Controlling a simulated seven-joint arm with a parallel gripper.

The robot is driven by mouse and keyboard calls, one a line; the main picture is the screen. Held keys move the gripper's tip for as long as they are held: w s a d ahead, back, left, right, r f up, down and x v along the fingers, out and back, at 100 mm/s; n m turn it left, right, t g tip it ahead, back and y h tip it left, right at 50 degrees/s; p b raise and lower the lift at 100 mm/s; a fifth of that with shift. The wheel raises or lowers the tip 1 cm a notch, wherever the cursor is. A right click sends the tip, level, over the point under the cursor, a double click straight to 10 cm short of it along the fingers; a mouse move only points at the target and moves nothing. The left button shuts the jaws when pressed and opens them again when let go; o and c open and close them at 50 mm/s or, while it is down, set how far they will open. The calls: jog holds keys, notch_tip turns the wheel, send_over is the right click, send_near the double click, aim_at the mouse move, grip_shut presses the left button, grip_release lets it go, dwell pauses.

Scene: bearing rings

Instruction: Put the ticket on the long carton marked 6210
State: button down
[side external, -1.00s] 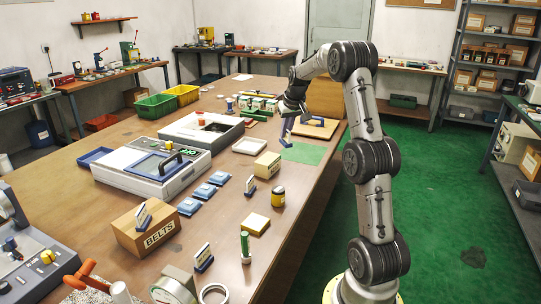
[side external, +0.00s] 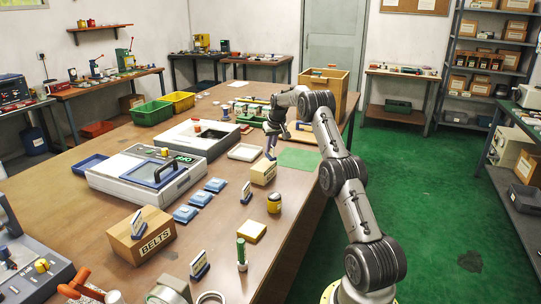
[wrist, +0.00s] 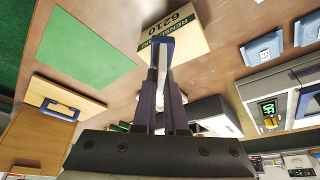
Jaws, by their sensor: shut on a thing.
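My gripper (wrist: 163,98) is shut on a ticket (wrist: 161,52), a white card with a blue base, seen nearly edge-on. In the side view my gripper (side external: 273,136) is just behind and above the carton, with the ticket hanging below its fingers. In the wrist view the ticket's blue end overlaps the carton's edge. I cannot tell whether they touch.
A carton marked BELTS (side external: 142,240) carries another ticket. A yellow-lidded jar (side external: 274,203) is near the carton's front right. A green mat (side external: 300,158) lies to its right, blue boxes (side external: 200,198) to its left.

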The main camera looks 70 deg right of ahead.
aim_at(270, 154)
jog(key=shift+w+d+f, duration=0.15)
jog(key=shift+f, duration=1.55)
jog(key=shift+f, duration=0.2)
jog(key=c, duration=1)
grip_release()
jog(key=shift+r, duration=0.15)
